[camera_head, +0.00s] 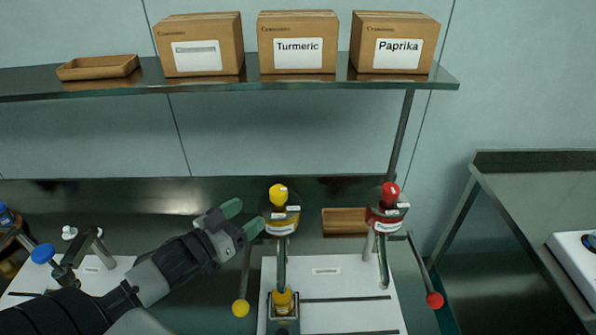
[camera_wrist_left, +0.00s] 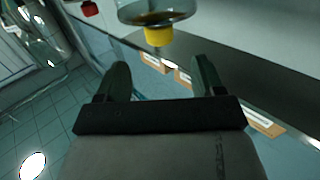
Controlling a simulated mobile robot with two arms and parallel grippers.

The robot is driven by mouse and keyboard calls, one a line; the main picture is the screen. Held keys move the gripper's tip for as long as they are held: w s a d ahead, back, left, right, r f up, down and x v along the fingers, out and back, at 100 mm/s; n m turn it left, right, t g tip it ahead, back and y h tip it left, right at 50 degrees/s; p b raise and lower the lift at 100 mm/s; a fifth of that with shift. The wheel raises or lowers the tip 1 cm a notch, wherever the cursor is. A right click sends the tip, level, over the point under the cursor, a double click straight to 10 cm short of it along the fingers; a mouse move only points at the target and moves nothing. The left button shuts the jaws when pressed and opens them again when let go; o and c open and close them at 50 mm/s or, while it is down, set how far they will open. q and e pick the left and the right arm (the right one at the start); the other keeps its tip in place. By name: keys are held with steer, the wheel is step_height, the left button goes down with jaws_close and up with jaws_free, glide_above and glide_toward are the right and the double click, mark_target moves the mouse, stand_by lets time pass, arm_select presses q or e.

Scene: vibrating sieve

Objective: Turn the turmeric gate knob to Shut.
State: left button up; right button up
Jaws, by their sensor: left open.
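The turmeric hopper (camera_head: 281,222) is a dark-banded container with small white labels and a yellow knob (camera_head: 278,194) on top. A rod with a yellow ball end (camera_head: 240,308) hangs at its lower left. I cannot read the labels or a Shut mark. My left gripper (camera_head: 243,218) is open and empty, its fingers just left of the hopper. In the left wrist view, the yellow knob (camera_wrist_left: 158,36) lies beyond the open fingertips (camera_wrist_left: 160,72), apart from them as far as I can tell. My right gripper is not in view.
A similar hopper with a red knob (camera_head: 389,193) and a red-ended rod (camera_head: 434,300) stands to the right. A yellow piece (camera_head: 283,298) sits below the turmeric hopper. Behind, a shelf (camera_head: 200,88) holds boxes, including Turmeric (camera_head: 298,42) and Paprika (camera_head: 395,42). A metal table (camera_head: 530,185) stands right.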

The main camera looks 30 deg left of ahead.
mark_target(272, 196)
arm_select(q)
steer(key=p+x, duration=0.1)
steer(key=x, duration=0.2)
steer(key=p+x, duration=0.1)
steer(key=x, duration=0.4)
steer(key=shift+w+r+p, duration=0.25)
steer(key=shift+w+p, duration=0.05)
steer(key=shift+p, duration=0.1)
steer(key=shift+w+d, duration=0.1)
steer(key=shift+w, duration=0.2)
steer(key=shift+w+d+f, duration=0.1)
steer(key=shift+w, duration=0.25)
steer(key=c, duration=0.9)
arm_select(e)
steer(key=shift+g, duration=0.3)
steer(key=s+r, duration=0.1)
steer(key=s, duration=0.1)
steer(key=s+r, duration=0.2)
